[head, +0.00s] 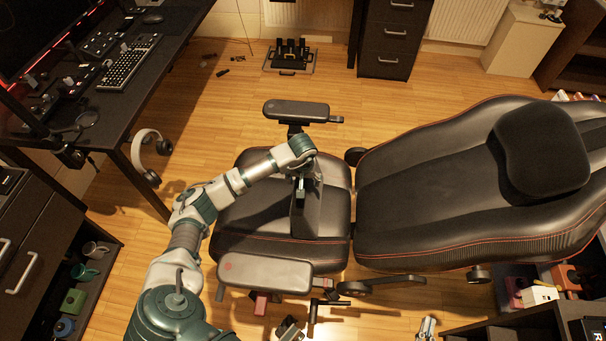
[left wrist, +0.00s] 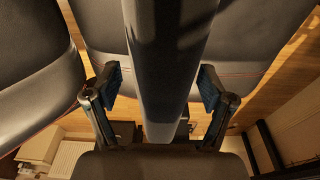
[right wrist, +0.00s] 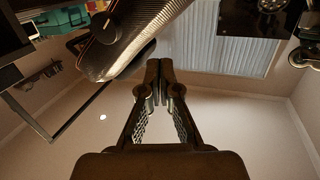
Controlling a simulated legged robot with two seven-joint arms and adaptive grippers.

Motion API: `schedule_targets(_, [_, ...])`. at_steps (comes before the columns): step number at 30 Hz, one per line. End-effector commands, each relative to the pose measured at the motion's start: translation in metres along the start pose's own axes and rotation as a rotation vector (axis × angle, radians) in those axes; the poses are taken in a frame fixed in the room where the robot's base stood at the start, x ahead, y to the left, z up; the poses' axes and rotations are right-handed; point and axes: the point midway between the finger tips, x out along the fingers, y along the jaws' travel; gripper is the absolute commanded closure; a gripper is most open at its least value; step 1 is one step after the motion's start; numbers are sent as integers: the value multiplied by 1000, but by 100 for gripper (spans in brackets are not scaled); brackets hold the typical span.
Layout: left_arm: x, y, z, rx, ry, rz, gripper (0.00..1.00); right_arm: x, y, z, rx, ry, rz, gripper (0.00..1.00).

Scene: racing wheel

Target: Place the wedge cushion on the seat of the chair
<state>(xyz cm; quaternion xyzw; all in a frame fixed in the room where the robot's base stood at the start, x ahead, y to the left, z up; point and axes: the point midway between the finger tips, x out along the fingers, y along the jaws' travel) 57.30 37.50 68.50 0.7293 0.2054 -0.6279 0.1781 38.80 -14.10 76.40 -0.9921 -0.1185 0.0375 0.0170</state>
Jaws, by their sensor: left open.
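The dark wedge cushion (head: 325,212) stands on the right part of the black chair seat (head: 248,205), its narrow edge up as far as I can tell. My left gripper (head: 302,186) is above it. In the left wrist view the wedge cushion (left wrist: 172,70) runs between the two fingers of my left gripper (left wrist: 158,88), with gaps on both sides; the gripper is open. The cushion's underside is hidden. In the right wrist view my right gripper (right wrist: 162,80) has its fingertips together with nothing visible between them.
The reclined backrest (head: 430,190) carries a black head pillow (head: 542,150). Armrests flank the seat, one far (head: 296,110) and one near (head: 265,273). A desk with a keyboard (head: 128,62) is at the left. Pedals (head: 290,56) lie on the open floor behind.

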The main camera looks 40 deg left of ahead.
Motion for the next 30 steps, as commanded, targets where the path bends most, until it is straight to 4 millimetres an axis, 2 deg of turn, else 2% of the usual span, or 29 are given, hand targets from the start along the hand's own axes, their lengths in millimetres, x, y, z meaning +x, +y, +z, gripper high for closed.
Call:
schedule_targets(9, [-74,-1,-3,-1,9,4,18,-20,8,38,-13,-297,20,100])
schedule_targets(15, [-106,0,-2,-1,5,3,18,-34,12,58,-15,-445,30,100])
schedule_targets(20, [-115,-1,-1,-1,2,1,18,-40,14,66,-15,-496,33,100])
schedule_targets(30, [-115,-1,-1,-1,1,1,18,-40,14,69,-15,-505,34,100])
